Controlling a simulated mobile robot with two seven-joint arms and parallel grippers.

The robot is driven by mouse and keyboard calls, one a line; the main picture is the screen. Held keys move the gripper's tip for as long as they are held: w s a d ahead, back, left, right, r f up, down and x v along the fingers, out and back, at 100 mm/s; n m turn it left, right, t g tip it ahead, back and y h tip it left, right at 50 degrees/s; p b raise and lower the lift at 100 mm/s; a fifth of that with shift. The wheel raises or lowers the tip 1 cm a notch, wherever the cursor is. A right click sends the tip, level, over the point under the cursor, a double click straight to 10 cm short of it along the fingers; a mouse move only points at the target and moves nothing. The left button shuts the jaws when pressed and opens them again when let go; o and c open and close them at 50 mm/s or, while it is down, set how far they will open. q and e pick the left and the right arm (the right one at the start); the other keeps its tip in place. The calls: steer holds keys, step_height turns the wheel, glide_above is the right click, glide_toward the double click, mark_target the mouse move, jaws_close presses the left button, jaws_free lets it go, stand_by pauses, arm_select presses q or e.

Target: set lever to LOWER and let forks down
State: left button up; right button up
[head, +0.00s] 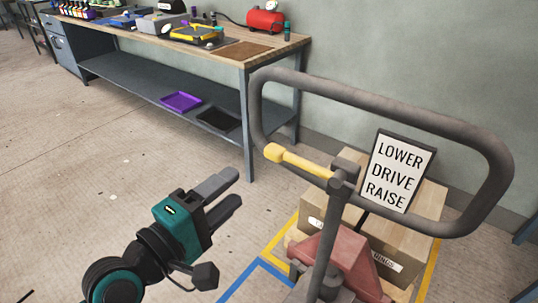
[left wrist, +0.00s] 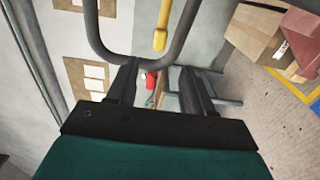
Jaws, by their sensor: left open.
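A grey pallet-jack handle loop (head: 375,97) stands at the right in the head view. A yellow lever (head: 297,161) sticks out to the left from the handle's centre post. Behind it a sign (head: 396,170) reads LOWER, DRIVE, RAISE. My left gripper (head: 232,192) is open and empty, left of and below the lever, apart from it. In the left wrist view, the lever (left wrist: 161,28) and the handle loop (left wrist: 97,35) show beyond the open fingers (left wrist: 165,85). The red jack body (head: 340,260) is at the bottom; the forks are hidden under the load. My right gripper is not in view.
Cardboard boxes (head: 408,242) sit on the jack behind the handle. A workbench (head: 255,58) with a lower shelf stands at the back left, holding a red compressor (head: 265,20) and a purple tray (head: 181,101) below. Blue and yellow floor lines run near the jack. Floor at left is clear.

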mark_target(271, 157)
arm_select(q)
steer(key=x, duration=1.1)
steer(key=shift+w+d, duration=0.2)
steer(key=shift+w, duration=0.1)
jaws_close()
